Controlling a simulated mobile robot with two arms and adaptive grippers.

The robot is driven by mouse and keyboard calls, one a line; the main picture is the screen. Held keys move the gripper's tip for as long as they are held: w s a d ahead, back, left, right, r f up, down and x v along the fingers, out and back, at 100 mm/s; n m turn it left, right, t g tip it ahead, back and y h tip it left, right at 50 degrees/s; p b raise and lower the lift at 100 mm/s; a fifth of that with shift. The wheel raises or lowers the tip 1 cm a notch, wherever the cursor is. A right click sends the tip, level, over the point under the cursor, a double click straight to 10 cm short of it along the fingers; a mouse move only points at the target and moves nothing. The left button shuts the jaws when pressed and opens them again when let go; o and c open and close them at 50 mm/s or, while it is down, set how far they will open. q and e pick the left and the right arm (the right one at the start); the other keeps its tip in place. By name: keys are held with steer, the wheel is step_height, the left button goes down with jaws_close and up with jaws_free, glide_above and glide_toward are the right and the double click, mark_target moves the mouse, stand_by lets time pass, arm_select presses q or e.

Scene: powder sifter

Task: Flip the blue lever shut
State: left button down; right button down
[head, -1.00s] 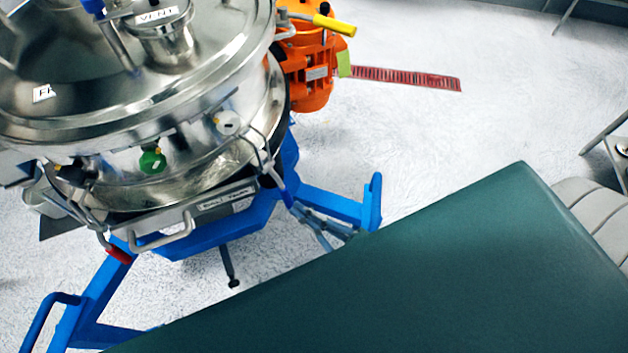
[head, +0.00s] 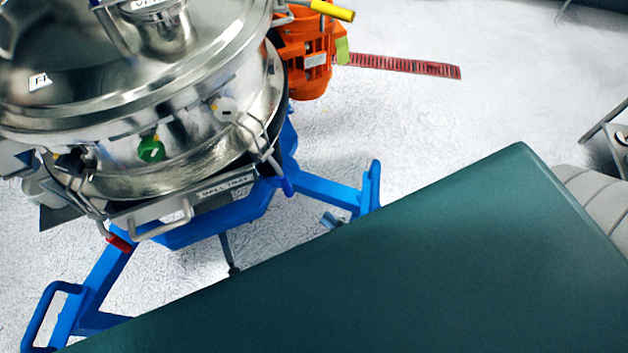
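The lever with the blue handle (head: 287,186) hangs from a wire latch on the right front of the steel sifter (head: 185,110). Its handle points down and slightly right, near the blue frame; how tightly the latch is closed cannot be told. Only a small grey-blue tip of my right gripper (head: 330,220) shows, to the lower right of the handle and apart from it. The rest of it is hidden, so its opening is unclear. My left gripper is out of view.
A red-handled lever (head: 120,243) hangs at the front left, and a yellow-handled lever (head: 332,10) sticks out above the orange motor (head: 306,55). The blue frame (head: 325,190) reaches right. A large dark green surface blocks the lower right.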

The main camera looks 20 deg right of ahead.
steer(key=v, duration=0.3)
steer(key=shift+s+d, duration=0.15)
steer(key=shift+s, duration=0.1)
stand_by(0.4)
